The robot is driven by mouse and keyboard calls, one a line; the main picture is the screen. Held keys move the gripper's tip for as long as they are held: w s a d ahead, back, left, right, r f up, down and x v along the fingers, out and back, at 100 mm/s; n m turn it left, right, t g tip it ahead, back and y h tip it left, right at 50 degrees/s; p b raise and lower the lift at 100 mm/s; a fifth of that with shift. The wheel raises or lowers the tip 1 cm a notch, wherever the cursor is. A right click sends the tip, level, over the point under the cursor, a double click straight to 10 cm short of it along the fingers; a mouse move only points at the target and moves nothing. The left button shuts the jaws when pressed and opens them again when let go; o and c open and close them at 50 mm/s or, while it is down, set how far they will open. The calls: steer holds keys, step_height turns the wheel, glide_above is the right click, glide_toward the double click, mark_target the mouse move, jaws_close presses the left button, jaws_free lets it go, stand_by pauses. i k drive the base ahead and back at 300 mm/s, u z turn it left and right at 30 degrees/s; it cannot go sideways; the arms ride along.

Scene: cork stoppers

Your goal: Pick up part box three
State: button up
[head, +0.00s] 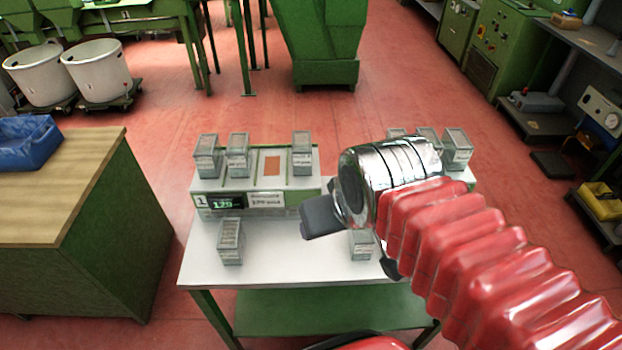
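Several small grey part boxes with pale labels stand on and around the white-topped table (295,262). Three stand on the left stand: the left one (207,160), the middle one (238,158) and the right one (302,154). Several more, including a far right box (457,149), stand behind my arm. Two are on the front of the table: a left front box (230,243) and a right front box (361,246). I cannot read which is box three. My gripper (357,242) is open, its dark fingers apart above the right front box, which my gripper partly hides.
The left stand (215,201) has a "1" sign, a lit display (227,204) and a bare orange-brown patch (272,166). My red-sleeved arm covers the table's right side. A wood-topped bench (75,190) with a blue bin (27,142) stands left. Red floor lies open behind.

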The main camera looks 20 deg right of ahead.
mark_target(430, 133)
steer(key=u, duration=0.05)
steer(key=k, duration=0.5)
steer(key=z, duration=0.65)
steer(key=i, duration=0.5)
steer(key=z, duration=0.45)
